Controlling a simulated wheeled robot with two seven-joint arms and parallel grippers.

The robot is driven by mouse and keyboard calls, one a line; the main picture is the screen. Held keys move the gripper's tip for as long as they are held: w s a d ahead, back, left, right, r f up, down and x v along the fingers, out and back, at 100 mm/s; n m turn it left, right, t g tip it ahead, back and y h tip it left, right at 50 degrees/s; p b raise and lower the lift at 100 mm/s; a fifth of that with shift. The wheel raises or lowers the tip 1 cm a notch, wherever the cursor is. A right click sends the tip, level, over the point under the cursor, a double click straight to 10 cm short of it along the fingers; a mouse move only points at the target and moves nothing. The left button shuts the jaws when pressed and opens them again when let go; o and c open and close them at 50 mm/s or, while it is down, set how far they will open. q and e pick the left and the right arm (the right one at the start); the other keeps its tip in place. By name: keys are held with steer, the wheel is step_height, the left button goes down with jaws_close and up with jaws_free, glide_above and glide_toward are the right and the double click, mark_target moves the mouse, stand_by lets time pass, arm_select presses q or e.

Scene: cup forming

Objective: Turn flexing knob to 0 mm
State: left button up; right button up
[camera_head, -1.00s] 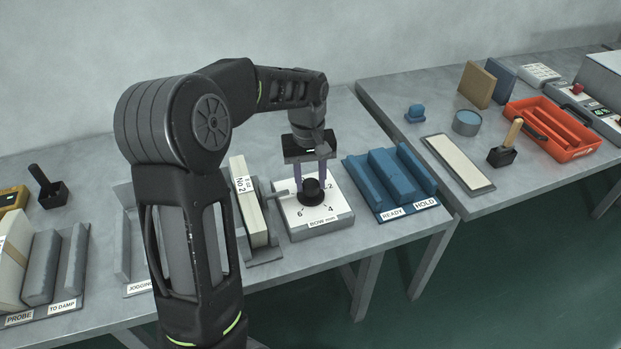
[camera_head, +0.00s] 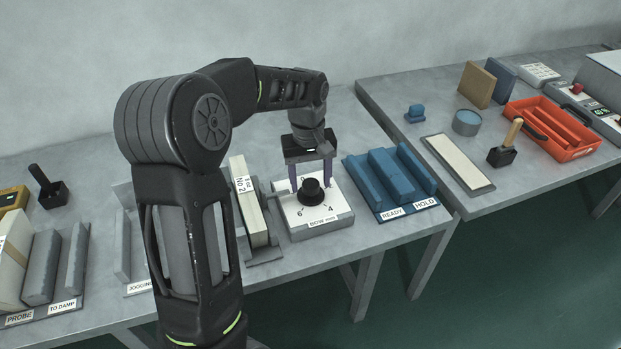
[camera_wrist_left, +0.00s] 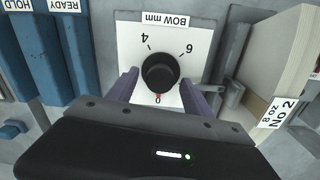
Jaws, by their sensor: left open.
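The black flexing knob (camera_head: 311,189) stands on a white dial plate (camera_head: 327,212) marked BOW mm, on a grey box. The fingers also show in the left wrist view (camera_wrist_left: 160,90). The 2 on the dial is hidden there. My right gripper is not in view.
A pale block labelled No 2 (camera_head: 248,205) stands in a grey fixture just left of the dial box. A blue READY/HOLD stand (camera_head: 392,178) is close on the right. A second table holds a red tray (camera_head: 552,130) and a black-headed mallet (camera_head: 503,154).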

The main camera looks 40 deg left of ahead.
mark_target(309, 184)
arm_select(q)
step_height(309, 184, up, 8)
steer(key=shift+s+a+f, duration=0.1)
stand_by(0.5)
stand_by(0.4)
